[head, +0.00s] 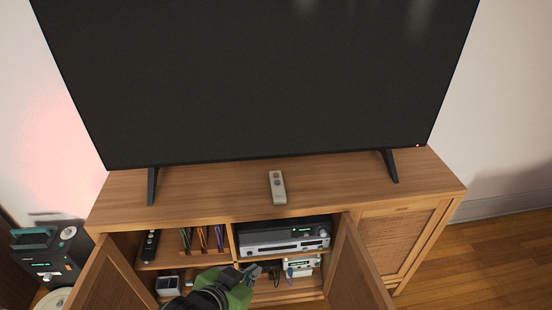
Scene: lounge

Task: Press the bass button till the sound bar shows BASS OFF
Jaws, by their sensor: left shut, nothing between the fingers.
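A light grey remote (277,187) with small buttons lies on the cabinet top in front of the TV. I cannot make out which button is bass. No sound bar can be clearly told apart; a stack of silver and dark devices (285,241) with a small green display stands on the upper shelf of the open middle cabinet. Its text is too small to read. My left gripper (251,273), with a green body, is shut and empty in front of the open shelves, below and in front of that stack. My right gripper is not in view.
The TV (270,80) stands on the wooden cabinet (210,192). Two open doors (112,280) and (355,270) flank the shelves. A dark speaker-like unit (50,255) stands at left.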

